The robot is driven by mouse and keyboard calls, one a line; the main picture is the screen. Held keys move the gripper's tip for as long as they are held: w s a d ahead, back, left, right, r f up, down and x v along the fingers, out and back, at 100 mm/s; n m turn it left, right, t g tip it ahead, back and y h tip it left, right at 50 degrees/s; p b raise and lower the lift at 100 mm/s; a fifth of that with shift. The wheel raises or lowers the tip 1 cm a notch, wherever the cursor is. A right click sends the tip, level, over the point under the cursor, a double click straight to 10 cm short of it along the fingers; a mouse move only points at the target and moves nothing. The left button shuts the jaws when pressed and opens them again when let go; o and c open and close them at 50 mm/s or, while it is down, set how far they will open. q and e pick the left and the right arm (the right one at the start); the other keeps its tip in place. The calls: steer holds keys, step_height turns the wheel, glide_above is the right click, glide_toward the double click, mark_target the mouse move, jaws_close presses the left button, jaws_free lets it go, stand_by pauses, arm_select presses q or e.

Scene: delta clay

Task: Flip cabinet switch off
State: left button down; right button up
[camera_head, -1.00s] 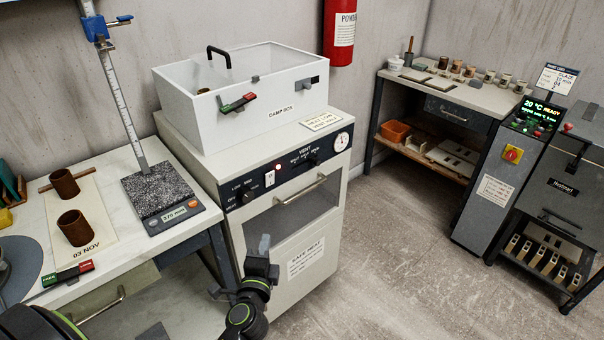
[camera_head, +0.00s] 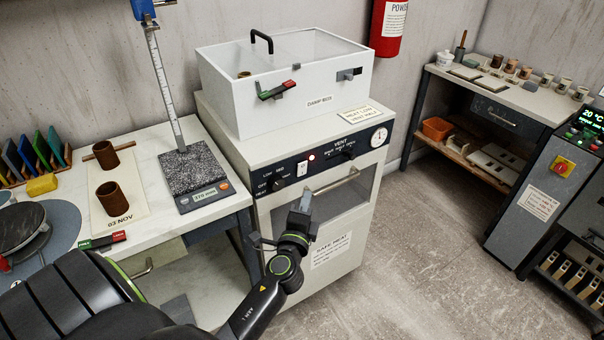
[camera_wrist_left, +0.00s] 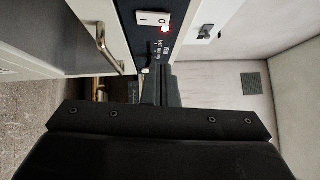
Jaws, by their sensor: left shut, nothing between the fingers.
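The cabinet (camera_head: 262,207) stands in the middle of the head view, with a dark control panel along its top front. The white rocker switch (camera_head: 302,169) is on that panel, between the heat knob (camera_head: 278,185) and a lit red lamp (camera_head: 311,157). In the left wrist view the switch (camera_wrist_left: 153,18) shows near the top, with the glowing lamp beside it. My left gripper (camera_head: 305,198) is shut and empty, in front of the cabinet just below the panel and apart from the switch. Its fingers (camera_wrist_left: 161,84) point toward the panel in the wrist view. My right gripper is not in view.
A bar handle (camera_head: 335,182) crosses the cabinet door close to my left gripper. A damp box (camera_head: 320,125) sits on top of the cabinet. A worktable with a scale (camera_head: 200,200) and brown cylinders stands at left.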

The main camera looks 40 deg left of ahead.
mark_target(305, 165)
arm_select(q)
steer(key=w+a, duration=0.1)
steer(key=w, duration=0.1)
steer(key=w+a+p, duration=0.1)
steer(key=w+a, duration=0.1)
steer(key=w+a+r, duration=0.1)
steer(key=w+a, duration=0.1)
steer(key=shift+w, duration=0.15)
steer(key=shift+w+a, duration=0.15)
steer(key=shift+a, duration=0.25)
steer(key=shift+a, duration=0.15)
steer(key=shift+r, duration=0.1)
